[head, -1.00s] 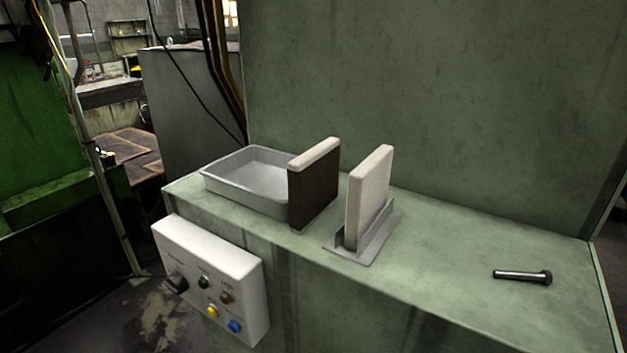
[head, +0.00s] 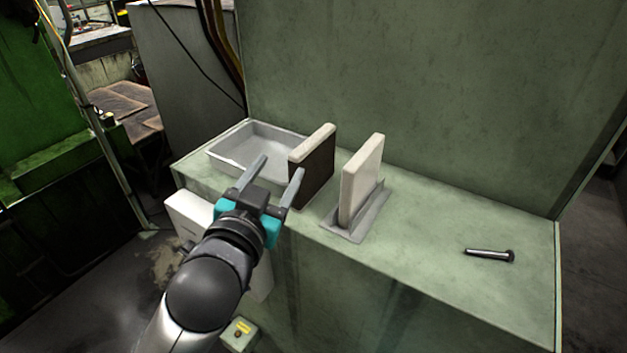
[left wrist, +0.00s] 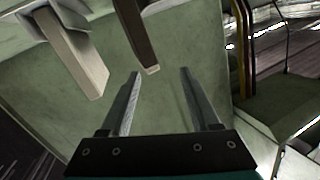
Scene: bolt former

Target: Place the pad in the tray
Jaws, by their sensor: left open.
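A dark brown pad with a pale top edge (head: 318,172) stands upright on the green ledge, beside the right end of the grey metal tray (head: 248,143). A pale slab (head: 361,180) stands upright in a grey metal holder (head: 346,234) further right. The tray looks empty where I see into it. My left gripper (head: 281,165) is open and empty, its fingers pointing toward the tray and brown pad, partly covering the tray's front. In the left wrist view the brown pad (left wrist: 136,32) lies beyond the open fingers, and the pale slab (left wrist: 78,60) is to the left. My right gripper is out of view.
A dark bolt (head: 489,254) lies on the right of the green ledge (head: 430,225), which is otherwise clear there. A tall green wall (head: 410,80) rises behind. A white control box (head: 188,212) on the ledge's front is partly hidden by my left arm.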

